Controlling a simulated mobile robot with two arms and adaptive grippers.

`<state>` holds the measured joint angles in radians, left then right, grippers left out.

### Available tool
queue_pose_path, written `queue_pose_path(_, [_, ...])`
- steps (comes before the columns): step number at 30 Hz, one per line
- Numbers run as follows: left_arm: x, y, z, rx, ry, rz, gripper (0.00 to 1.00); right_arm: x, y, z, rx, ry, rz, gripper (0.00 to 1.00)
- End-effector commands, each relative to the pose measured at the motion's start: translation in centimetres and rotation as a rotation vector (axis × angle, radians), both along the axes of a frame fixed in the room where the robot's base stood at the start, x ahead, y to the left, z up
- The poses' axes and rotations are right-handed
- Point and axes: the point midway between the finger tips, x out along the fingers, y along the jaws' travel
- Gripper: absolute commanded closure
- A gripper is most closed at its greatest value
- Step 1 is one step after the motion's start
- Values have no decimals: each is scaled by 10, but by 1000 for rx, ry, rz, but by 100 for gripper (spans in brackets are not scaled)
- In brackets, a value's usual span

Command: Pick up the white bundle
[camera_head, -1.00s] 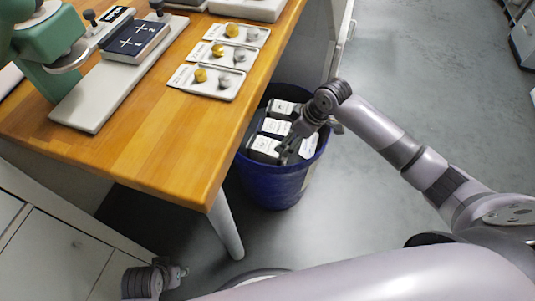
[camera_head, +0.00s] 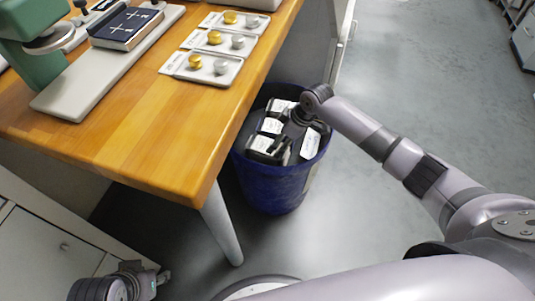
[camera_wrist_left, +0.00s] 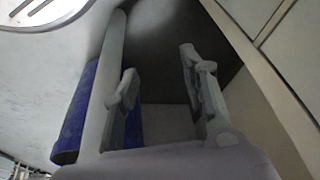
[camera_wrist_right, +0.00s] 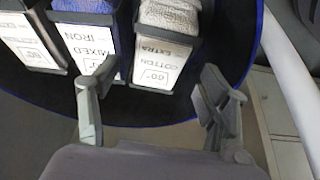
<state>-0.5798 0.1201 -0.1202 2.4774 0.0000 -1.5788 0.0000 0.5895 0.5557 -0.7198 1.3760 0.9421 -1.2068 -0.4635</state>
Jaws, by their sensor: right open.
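The white bundle (camera_wrist_right: 170,15) shows in the right wrist view as pale, rough, folded cloth in a dark holder with a white label (camera_wrist_right: 160,62) reading "EXTRA COTTON". In the head view I cannot make it out among the dark holders in the blue bin (camera_head: 270,190). My right gripper (camera_wrist_right: 158,82) is open and empty, its fingers spread at the near side of that holder; in the head view it reaches over the bin (camera_head: 283,143). My left gripper (camera_wrist_left: 165,85) is open and empty, low beside the white cabinet; it also shows in the head view (camera_head: 160,277).
Beside the white bundle are a blue bundle (camera_wrist_right: 85,5) labelled "MIXED IRON" and another labelled holder (camera_wrist_right: 30,45). The wooden table (camera_head: 150,140), with trays of knobs (camera_head: 205,66) and a green press (camera_head: 35,60), overhangs the bin's left. Floor right of the bin is clear.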

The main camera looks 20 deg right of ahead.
Motion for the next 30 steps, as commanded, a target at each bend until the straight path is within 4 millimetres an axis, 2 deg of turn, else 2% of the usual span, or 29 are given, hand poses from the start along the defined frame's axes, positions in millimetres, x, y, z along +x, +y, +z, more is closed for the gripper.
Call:
queue_pose_path(5, [0, 0, -4, 0, -1, 0, 60, 3, 4, -11, 1, -1, 0, 30])
queue_pose_path(10, [1, 0, -20, -1, -8, 0, 60, 10, 17, -39, 1, 1, 2, 30])
queue_pose_path(13, [23, -7, -11, -21, -105, -9, 60, 12, 18, -42, 1, -2, 1, 30])
queue_pose_path(18, [44, -13, -5, -41, -200, -17, 60, 14, 20, -50, 0, -2, 1, 30])
queue_pose_path(27, [48, -14, -2, -45, -221, -19, 60, 15, 20, -51, 0, -2, 1, 30])
queue_pose_path(30, [48, -14, -2, -46, -221, -18, 60, 15, 20, -51, 0, -2, 1, 37])
